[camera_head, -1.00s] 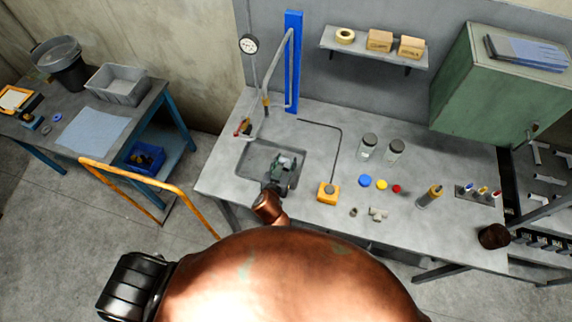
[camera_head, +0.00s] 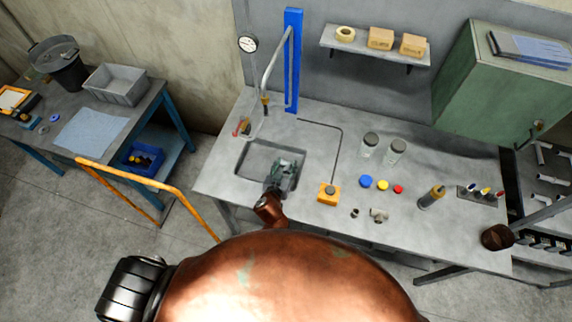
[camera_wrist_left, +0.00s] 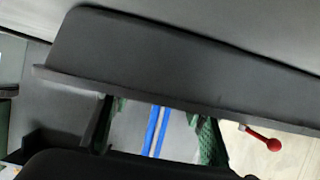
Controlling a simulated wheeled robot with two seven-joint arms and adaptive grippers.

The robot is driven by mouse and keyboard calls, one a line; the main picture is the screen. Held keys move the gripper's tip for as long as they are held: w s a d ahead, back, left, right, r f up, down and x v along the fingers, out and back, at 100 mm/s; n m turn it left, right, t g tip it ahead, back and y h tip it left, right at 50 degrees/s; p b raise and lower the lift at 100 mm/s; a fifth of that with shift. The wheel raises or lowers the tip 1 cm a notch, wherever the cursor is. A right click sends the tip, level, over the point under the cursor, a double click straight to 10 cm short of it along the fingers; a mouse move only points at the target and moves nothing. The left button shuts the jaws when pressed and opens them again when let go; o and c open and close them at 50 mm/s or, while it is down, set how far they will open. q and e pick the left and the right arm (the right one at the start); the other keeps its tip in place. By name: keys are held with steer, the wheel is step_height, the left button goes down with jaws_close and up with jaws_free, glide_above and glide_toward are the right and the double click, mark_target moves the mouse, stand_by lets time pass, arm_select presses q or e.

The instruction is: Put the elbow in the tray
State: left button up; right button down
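A small grey pipe fitting (camera_head: 378,215), which looks like the elbow, lies on the workbench near its front edge, with a smaller dark fitting (camera_head: 355,212) to its left. A grey open tray (camera_head: 115,86) stands on the side table at the left. My left gripper (camera_head: 288,168) is over the recessed basin in the bench, well left of the fitting. In the left wrist view its green-padded fingers (camera_wrist_left: 158,138) are apart with nothing between them. The elbow does not show in the wrist view. My right gripper is not in view.
A blue post (camera_head: 293,60) rises behind the basin. An orange rail (camera_head: 130,175) stands before the side table.

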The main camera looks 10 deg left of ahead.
arm_select(q)
steer(key=o, duration=0.3)
steer(key=shift+o, duration=0.2)
steer(key=shift+r, duration=0.2)
steer(key=shift+s+r, duration=0.15)
steer(key=shift+s, duration=0.15)
steer(key=p+v, duration=0.1)
steer(key=v, duration=0.9)
steer(key=shift+s, duration=0.25)
steer(key=shift+s+r, duration=0.25)
steer(key=shift+s, duration=0.2)
steer(key=shift+a, duration=0.1)
